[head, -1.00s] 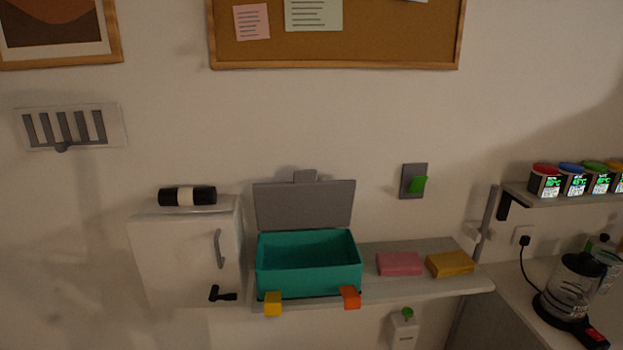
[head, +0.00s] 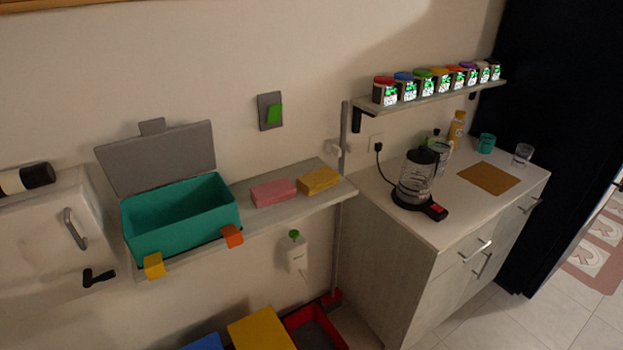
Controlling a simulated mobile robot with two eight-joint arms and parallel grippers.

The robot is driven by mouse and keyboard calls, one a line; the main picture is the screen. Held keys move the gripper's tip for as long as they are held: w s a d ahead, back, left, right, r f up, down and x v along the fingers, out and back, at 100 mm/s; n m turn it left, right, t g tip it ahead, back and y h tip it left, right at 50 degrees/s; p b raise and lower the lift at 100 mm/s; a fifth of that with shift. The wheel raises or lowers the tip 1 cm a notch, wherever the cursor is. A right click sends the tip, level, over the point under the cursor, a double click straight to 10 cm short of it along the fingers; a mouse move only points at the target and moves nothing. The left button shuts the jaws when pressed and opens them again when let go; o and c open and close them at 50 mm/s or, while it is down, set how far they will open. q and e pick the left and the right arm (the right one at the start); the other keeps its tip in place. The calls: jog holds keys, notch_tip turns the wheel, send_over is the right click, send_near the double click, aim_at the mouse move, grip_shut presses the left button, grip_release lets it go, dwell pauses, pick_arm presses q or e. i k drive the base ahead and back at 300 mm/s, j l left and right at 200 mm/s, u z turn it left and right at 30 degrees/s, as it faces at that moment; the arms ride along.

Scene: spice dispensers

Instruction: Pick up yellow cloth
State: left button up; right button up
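A yellow folded block that looks like the yellow cloth (head: 319,180) lies on the grey wall shelf (head: 290,214), near its right end. A similar pink folded cloth (head: 273,192) lies just left of it, with a narrow gap between them. Neither of my grippers shows in the head view, so their state and distance from the cloth cannot be seen.
An open teal box (head: 180,222) with a raised grey lid (head: 158,160) stands left on the shelf. A grey vertical pole (head: 343,200) passes by the shelf's right end. The counter (head: 440,215) holds a kettle (head: 415,178). Coloured bins (head: 262,330) stand below.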

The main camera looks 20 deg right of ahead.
aim_at(313, 183)
jog(key=l+u, duration=0.15)
jog(key=u, duration=0.2)
jog(key=l+u, duration=0.1)
jog(key=u, duration=0.25)
jog(key=l+u, duration=0.15)
jog(key=u, duration=0.2)
jog(key=l+u, duration=0.2)
jog(key=l, duration=0.15)
jog(key=k+l+u, duration=0.2)
jog(key=l, duration=0.15)
jog(key=l+u, duration=0.2)
jog(key=k+l, duration=0.05)
jog(key=l, duration=0.05)
